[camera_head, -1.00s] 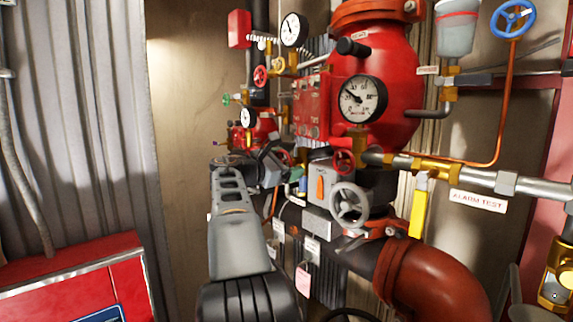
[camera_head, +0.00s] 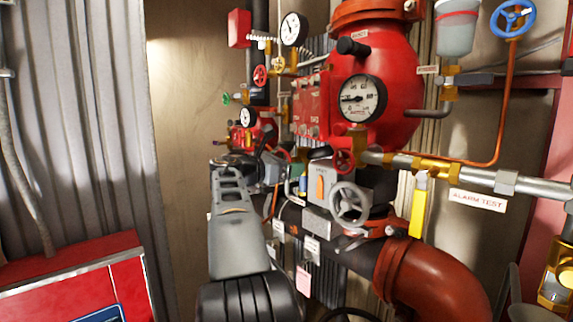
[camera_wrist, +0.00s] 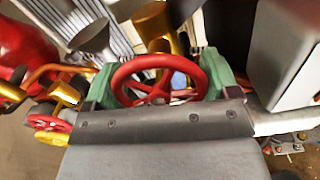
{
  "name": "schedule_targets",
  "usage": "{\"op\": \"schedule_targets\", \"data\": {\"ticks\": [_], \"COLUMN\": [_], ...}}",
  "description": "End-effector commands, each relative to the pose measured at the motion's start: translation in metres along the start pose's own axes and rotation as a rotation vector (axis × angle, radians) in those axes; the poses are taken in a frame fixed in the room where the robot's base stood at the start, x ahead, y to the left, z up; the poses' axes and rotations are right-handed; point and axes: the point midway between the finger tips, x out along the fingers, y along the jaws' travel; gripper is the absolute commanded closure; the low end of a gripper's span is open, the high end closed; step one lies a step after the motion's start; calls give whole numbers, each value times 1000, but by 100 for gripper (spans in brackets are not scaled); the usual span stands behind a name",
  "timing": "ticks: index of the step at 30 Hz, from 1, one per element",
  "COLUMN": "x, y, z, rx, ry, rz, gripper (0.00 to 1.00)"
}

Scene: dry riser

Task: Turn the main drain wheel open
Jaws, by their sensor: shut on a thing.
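In the wrist view, a red handwheel (camera_wrist: 155,61) with spokes sits between the two green fingertips of my gripper (camera_wrist: 160,80). The fingers are shut on the wheel's rim from opposite sides. The dark gripper body hides the wheel's lower part. In the head view, my gripper (camera_head: 271,160) is at the pipework left of the grey valve box, turned on its wrist. My arm and gripper hide most of the held wheel there.
A grey handwheel (camera_head: 349,203) and a small red handwheel (camera_head: 344,161) are close on the right. A big gauge (camera_head: 362,99) sits on the red vessel (camera_head: 385,62). A yellow lever (camera_head: 418,208) hangs further right. A red cabinet (camera_head: 75,275) stands at lower left.

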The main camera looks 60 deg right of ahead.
Motion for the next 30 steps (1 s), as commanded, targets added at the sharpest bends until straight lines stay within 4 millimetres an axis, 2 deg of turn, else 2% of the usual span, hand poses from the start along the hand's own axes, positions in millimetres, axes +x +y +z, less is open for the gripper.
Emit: {"op": "schedule_targets", "data": {"ticks": [2,3,9,16,20,30], "x": [0,0,0,-1,-11,-78], "y": [0,0,0,0,1,0], "z": [-2,-2,-1,-1,-2,-4], "rx": [-7,-7,-4,-2,-1,-1], "ry": [2,3,2,1,1,1], "rz": [-2,-2,-2,-1,2,5], "gripper": [43,18,0,0,0,0]}}
